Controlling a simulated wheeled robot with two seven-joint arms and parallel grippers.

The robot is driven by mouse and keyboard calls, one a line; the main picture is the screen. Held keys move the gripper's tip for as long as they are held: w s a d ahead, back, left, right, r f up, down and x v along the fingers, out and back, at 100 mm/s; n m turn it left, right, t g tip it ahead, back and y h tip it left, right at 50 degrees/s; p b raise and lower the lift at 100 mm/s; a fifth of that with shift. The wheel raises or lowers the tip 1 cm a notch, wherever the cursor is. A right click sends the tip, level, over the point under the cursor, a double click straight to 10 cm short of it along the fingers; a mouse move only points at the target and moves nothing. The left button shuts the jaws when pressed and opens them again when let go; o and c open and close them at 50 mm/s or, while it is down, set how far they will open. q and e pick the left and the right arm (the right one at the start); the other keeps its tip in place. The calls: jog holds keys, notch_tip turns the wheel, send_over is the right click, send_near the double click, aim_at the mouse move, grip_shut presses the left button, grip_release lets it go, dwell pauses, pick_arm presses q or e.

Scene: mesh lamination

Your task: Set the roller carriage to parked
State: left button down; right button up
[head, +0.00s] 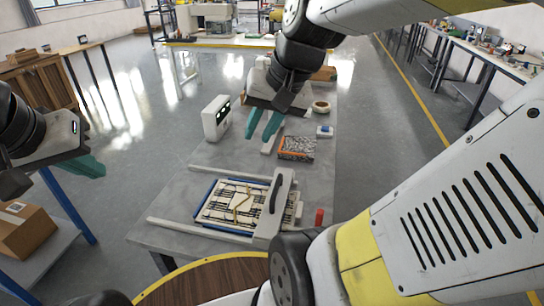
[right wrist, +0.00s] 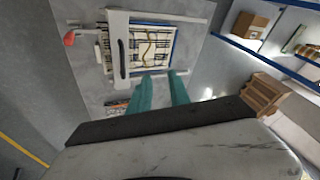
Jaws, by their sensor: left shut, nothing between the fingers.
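The roller carriage (head: 267,225) is a white bridge with a dark handle slot, standing across two pale rails at the right side of the mesh bed (head: 215,205). It also shows in the right wrist view (right wrist: 116,75). A patterned sheet with a tan strand lies on the blue-edged bed. My right gripper (head: 259,143) is above the table behind the bed, its teal fingers apart with nothing visible between them. The carriage is beyond its fingertips in the right wrist view. My left gripper (head: 102,171) is shut and empty, left of the table.
A white box with a display (head: 215,118), an orange-edged tray (head: 297,155), a tape roll (head: 321,106) and a small blue-white item (head: 325,131) are on the table's far part. A red object (head: 319,217) stands right of the carriage. A cardboard box (head: 24,230) sits on the left shelf.

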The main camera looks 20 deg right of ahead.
jog(key=w+d+f+m, duration=0.1)
jog(key=w+d+m, duration=0.1)
jog(key=w+d+f+m+g+y, duration=0.1)
jog(key=w+d+f+m, duration=0.1)
jog(key=w+d+f+m+g, duration=0.1)
jog(key=w+d+m, duration=0.1)
jog(key=d+m, duration=0.1)
jog(key=shift+w+f+y, duration=0.1)
jog(key=shift+f+y, duration=0.15)
jog(key=shift+y, duration=0.15)
grip_shut()
jog(key=w+d+f+m+t+y, duration=0.1)
jog(key=d+f+m, duration=0.6)
jog(key=d, duration=0.4)
jog(key=w+d+f+m+t+y, duration=0.1)
jog(key=d+f+m+y, duration=0.1)
jog(key=d+f+m, duration=0.5)
jog(key=d+f, duration=0.3)
jog(key=shift+w+d+m, duration=0.35)
jog(key=shift+w+m, duration=0.05)
